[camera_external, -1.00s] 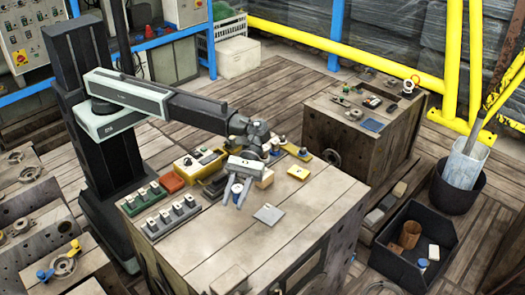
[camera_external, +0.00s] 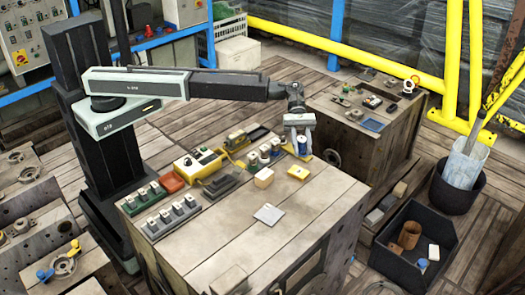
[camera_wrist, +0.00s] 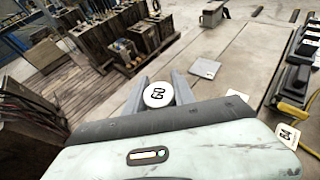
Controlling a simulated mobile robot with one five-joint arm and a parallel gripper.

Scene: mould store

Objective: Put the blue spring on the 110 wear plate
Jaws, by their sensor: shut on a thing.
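My gripper (camera_external: 302,151) is shut on the blue spring (camera_external: 302,143), seen as a small blue patch between the fingers over the table's far right corner. In the wrist view a round pale top (camera_wrist: 158,94) with a black marking like "60" sits between the two fingers. Clearance below it cannot be told. A flat grey plate (camera_external: 268,214) lies on the table front; it also shows in the wrist view (camera_wrist: 204,68). A yellow piece (camera_external: 298,172) lies just in front of my gripper. No "110" marking is legible, so I cannot tell which is the wear plate.
A tan block (camera_external: 264,178) stands left of the yellow piece. Green and grey racks (camera_external: 172,217), a red tray (camera_external: 172,182) and a yellow control box (camera_external: 200,162) line the table's left and back. The front middle is mostly clear. A second bench (camera_external: 380,135) stands beyond.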

